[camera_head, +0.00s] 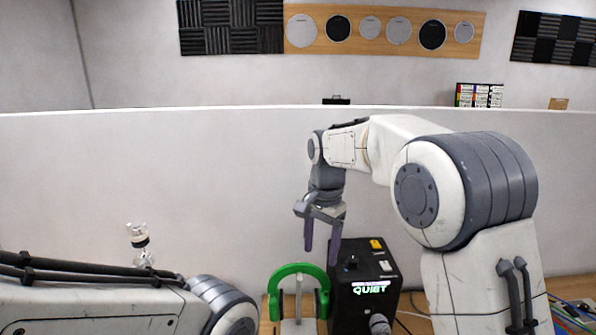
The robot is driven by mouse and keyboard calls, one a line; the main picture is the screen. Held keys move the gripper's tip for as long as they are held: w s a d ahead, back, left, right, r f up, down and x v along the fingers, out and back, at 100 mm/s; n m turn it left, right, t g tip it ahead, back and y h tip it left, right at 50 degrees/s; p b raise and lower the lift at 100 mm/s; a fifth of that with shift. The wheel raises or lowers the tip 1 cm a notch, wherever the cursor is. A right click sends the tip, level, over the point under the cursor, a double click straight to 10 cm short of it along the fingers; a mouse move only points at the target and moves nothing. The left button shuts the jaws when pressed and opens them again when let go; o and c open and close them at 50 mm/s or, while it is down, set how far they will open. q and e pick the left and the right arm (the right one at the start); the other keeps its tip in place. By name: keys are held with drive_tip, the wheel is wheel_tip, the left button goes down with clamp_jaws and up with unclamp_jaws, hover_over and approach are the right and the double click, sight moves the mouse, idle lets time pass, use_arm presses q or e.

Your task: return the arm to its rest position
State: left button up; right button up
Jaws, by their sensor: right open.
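My right arm (465,190) reaches up from the lower right and bends over toward the middle of the head view. Its right gripper (321,245) points down with two dark fingers apart and nothing between them. The fingertips appear just above or behind the green headphones and beside the black box; the depth is hard to tell. My left arm (90,308) lies low along the bottom left, and its gripper is out of view.
Green headphones (291,269) hang on a light stand. A black box (365,275) marked QUIET stands right of them. A small clear and black item (138,240) is at left. A pale partition (150,170) runs behind. Cables (572,315) lie at lower right.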

drive_tip(key=s+a+f+n+b, duration=0.15)
drive_tip(key=s+n, duration=0.25)
drive_tip(key=s, duration=0.4)
drive_tip(key=s+a+f+n+b, duration=0.1)
drive_tip(key=s+a+f+n, duration=0.2)
drive_tip(key=s, duration=0.4)
drive_tip(key=s+f+n, duration=0.2)
drive_tip(key=s+n, duration=0.1)
drive_tip(key=s, duration=0.2)
drive_tip(key=s+d+f+n+b, duration=0.1)
drive_tip(key=s+f+n, duration=0.1)
drive_tip(key=s, duration=0.3)
drive_tip(key=s+d+f+n, duration=0.1)
drive_tip(key=s+f+n, duration=0.1)
drive_tip(key=s+n, duration=0.2)
drive_tip(key=shift+s+d+y, duration=0.25)
drive_tip(key=shift+s+y, duration=0.05)
drive_tip(key=shift+s, duration=0.8)
